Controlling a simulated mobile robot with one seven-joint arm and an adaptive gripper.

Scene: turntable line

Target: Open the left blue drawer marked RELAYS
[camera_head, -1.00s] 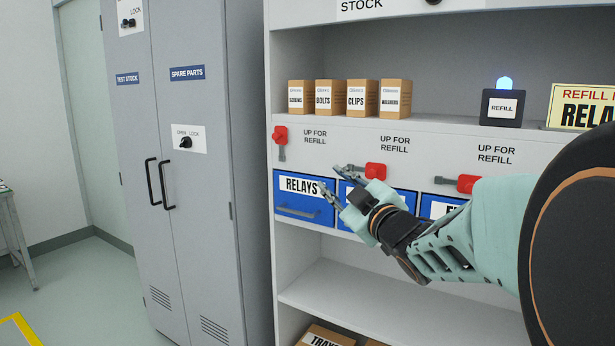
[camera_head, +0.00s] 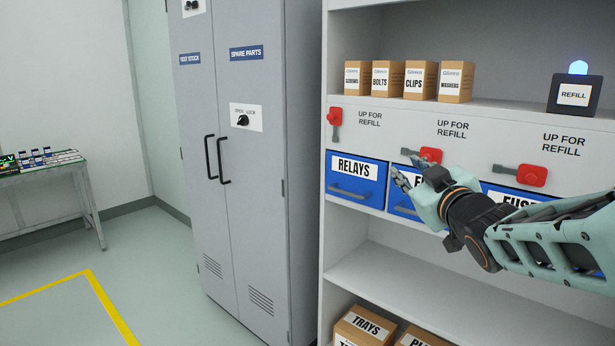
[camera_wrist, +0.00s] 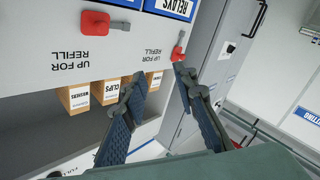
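The blue RELAYS drawer (camera_head: 356,182) is the leftmost in the shelf's drawer row. It looks shut, with a grey bar handle (camera_head: 349,194) across its lower front. Above its left end is a red latch (camera_head: 334,118) with its grey lever pointing down; this latch also shows in the upside-down wrist view (camera_wrist: 178,50). My gripper (camera_head: 403,168) is in front of the second drawer, just right of the RELAYS drawer, and touches neither handle that I can see. In the wrist view its two fingers (camera_wrist: 157,75) are spread with nothing between them.
Two more blue drawers (camera_head: 515,197) to the right have sideways red latches (camera_head: 532,175). Small cartons (camera_head: 414,80) and a REFILL lamp box (camera_head: 575,95) stand on the shelf above. A grey cabinet (camera_head: 255,180) stands left of the shelf. The floor in front of the cabinet is clear.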

